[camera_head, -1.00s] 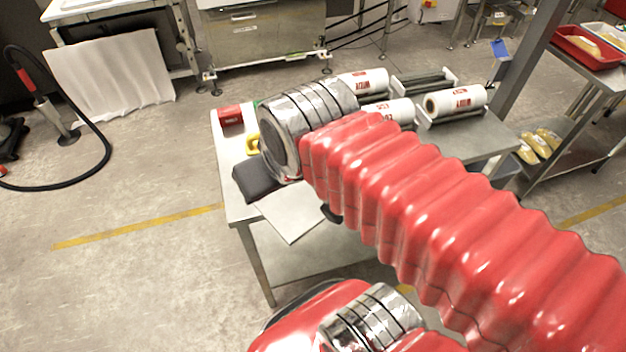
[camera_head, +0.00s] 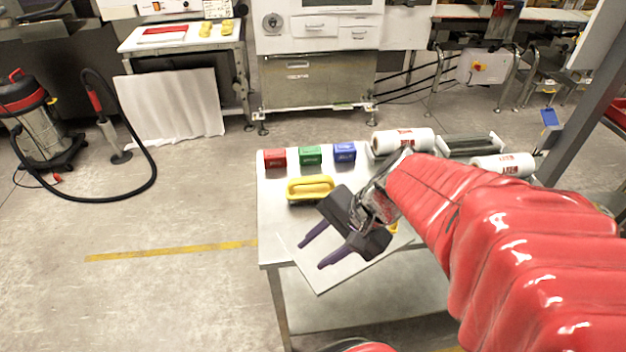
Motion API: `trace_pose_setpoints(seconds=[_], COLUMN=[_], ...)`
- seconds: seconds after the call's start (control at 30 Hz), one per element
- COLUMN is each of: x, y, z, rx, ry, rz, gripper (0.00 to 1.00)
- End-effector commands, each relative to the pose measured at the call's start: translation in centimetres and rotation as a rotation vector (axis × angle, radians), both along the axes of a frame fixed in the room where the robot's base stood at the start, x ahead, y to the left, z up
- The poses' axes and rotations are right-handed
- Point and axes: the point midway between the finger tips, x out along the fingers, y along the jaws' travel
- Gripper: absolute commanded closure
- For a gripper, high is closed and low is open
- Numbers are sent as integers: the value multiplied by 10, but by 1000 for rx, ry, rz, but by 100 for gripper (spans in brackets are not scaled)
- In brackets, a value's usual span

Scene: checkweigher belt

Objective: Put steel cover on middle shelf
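A thin, flat, light-grey panel (camera_head: 345,277), which looks like the steel cover, lies at the near left of the work table (camera_head: 268,222) and reaches past its front edge. My gripper (camera_head: 311,255) is over this panel, with its two purple fingers apart and pointing to the lower left. Nothing shows between the fingers. I cannot tell whether they touch the panel. My wrist and forearm hide part of the panel and the table's right side. A lower shelf (camera_head: 350,298) shows under the table; I cannot tell whether it is the middle shelf.
A vacuum cleaner (camera_head: 40,120) and hose are at left. The floor left of the table is clear.

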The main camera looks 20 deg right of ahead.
Motion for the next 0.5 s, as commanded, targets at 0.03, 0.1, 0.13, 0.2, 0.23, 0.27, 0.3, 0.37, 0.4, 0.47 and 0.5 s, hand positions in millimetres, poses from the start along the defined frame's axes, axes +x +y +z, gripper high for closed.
trace_pose_setpoints(seconds=[0.03,0.1,0.13,0.2,0.23,0.27,0.3,0.37,0.4,0.47,0.5], x=[3,8,10,16,18,20,23,27,29,32,34], y=[-7,-15,-19,-30,-35,-40,-47,-60,-69,-84,-94], z=[-5,-10,-11,-15,-17,-18,-20,-23,-25,-28,-30], rx=[60,141,176,256,291,325,373,441,487,557,603], ry=[20,37,44,56,59,63,67,71,70,70,67], rz=[-78,-180,-225,-330,-374,-419,-481,-572,-633,-726,-786], gripper=[66,66,66,66,66,66,66,66,66,66,66])
